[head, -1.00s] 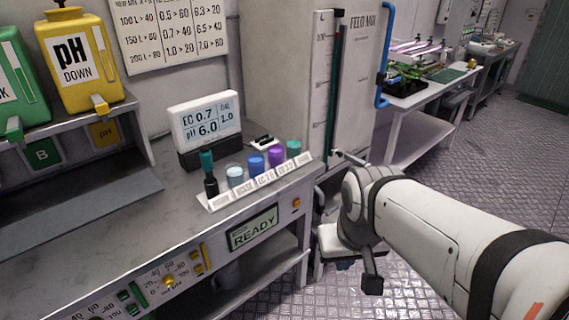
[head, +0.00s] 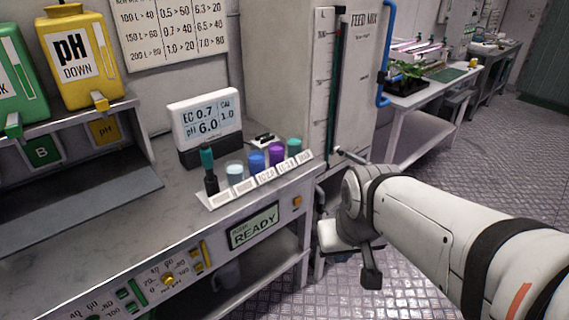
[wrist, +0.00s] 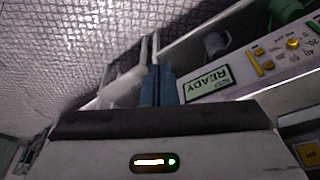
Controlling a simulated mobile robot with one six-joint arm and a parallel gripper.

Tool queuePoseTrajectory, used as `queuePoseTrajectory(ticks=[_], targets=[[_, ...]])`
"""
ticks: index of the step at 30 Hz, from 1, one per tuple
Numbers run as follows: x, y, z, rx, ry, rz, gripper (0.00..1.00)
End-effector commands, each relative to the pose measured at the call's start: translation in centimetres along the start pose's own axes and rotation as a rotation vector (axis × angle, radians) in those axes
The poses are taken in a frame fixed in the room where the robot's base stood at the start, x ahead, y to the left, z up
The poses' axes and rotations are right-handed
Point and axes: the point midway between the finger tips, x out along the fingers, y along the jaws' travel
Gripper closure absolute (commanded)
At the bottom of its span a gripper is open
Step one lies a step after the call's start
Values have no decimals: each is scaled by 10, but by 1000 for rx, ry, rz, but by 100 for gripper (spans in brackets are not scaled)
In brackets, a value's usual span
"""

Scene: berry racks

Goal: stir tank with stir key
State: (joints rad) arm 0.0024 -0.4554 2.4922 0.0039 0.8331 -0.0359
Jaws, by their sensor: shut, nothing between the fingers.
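The tall, pale tank marked FEED MIX (head: 361,70) stands behind the bench end in the head view, with a level scale on its left side. A small lever or tap shows low on its front. I cannot pick out a stir key for sure.
The bench (head: 105,190) carries a meter (head: 206,122) and a rack of coloured vials (head: 262,178). Its front has the READY display, knobs and an orange button (head: 297,201). Yellow pH DOWN (head: 75,60) and green containers stand left. Patterned floor (head: 490,180) is open at right.

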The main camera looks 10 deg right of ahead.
Motion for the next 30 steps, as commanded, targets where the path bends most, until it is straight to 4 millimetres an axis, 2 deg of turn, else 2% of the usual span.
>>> queuePoseTrajectory(ticks=[1, 12, 21, 30], targets=[[20, 0, -5, -15, 25, -1, 100], [127, 4, -89, -189, 354, 37, 100], [203, 14, -152, -322, 621, 144, 100], [271, 30, -200, -434, 864, 322, 100]])
